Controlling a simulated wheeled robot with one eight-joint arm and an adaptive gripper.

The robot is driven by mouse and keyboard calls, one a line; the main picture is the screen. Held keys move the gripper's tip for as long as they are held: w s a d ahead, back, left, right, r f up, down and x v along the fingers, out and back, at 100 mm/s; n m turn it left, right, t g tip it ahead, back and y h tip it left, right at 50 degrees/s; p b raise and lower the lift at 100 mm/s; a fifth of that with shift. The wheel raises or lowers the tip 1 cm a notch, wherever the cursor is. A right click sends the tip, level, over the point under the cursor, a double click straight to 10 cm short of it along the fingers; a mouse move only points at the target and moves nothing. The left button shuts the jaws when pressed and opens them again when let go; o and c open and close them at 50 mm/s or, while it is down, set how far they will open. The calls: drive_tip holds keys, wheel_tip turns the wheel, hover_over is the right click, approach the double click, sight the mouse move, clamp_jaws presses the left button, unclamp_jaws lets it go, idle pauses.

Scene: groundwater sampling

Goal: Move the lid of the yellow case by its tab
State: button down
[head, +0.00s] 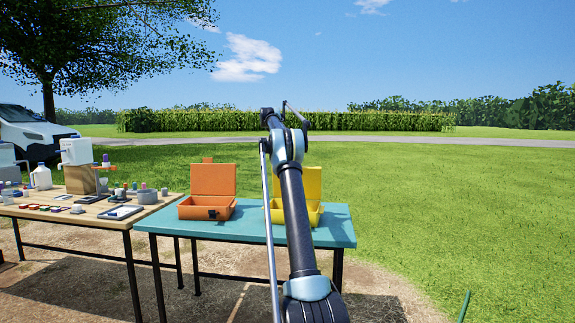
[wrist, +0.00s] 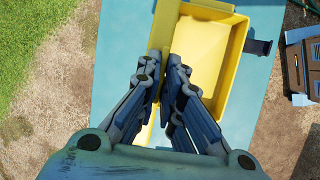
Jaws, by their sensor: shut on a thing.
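The yellow case (head: 314,213) stands on the teal table in the head view, partly behind my arm. Its lid (head: 312,183) is open and stands up roughly upright at the back. In the wrist view the yellow case (wrist: 207,55) is seen from above, with its inside empty where it shows and a dark latch (wrist: 258,46) on its right side. My gripper (wrist: 170,60) is shut, its fingertips close together at the yellow lid edge on the left of the case. The tab is hidden between the fingers. In the head view my arm hides the gripper.
An orange case (head: 213,190) with its lid up stands left of the yellow one on the teal table (head: 245,229). A wooden table (head: 90,212) with bottles and sampling gear stands further left. Open grass lies right of the teal table.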

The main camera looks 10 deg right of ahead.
drive_tip(key=shift+d, duration=0.15)
idle(0.4)
idle(0.4)
drive_tip(key=c, duration=1.8)
unclamp_jaws()
drive_tip(key=shift+o, duration=0.2)
drive_tip(key=a+r, duration=0.2)
drive_tip(key=a, duration=0.5)
drive_tip(key=a+r, duration=0.2)
drive_tip(key=a, duration=0.5)
drive_tip(key=shift+s+r, duration=0.25)
drive_tip(key=shift+s, duration=0.15)
drive_tip(key=shift+a, duration=0.1)
drive_tip(key=shift+c, duration=0.3)
